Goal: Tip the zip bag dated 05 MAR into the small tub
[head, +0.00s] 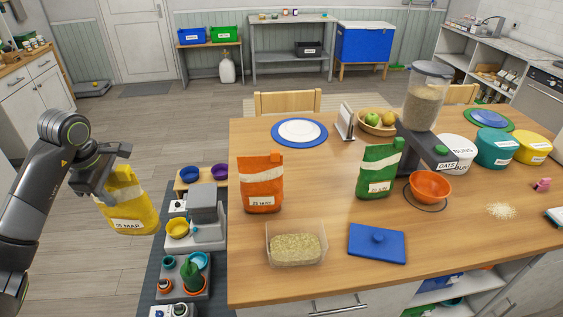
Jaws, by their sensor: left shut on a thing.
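My left gripper (118,173) is shut on the top of a yellow bag (128,208) with a white label ending in "MAR"; its day digits are hard to read. The bag is held in the air left of the table, slightly tilted. An orange bag (261,171) with a "MAR" label stands on the table near its left edge. A green bag (369,176) stands further right; its label is too small to read. A clear tub (268,247) with pale grain in it sits open near the front left. A blue lid (377,244) lies right of it. My right gripper is out of view.
The wooden table (330,215) is clear between the orange and green bags. An orange bowl (430,186) sits under a grain dispenser (427,95). Spilled grain (501,210) lies at right. Pet bowls and feeders stand on the floor left of the table.

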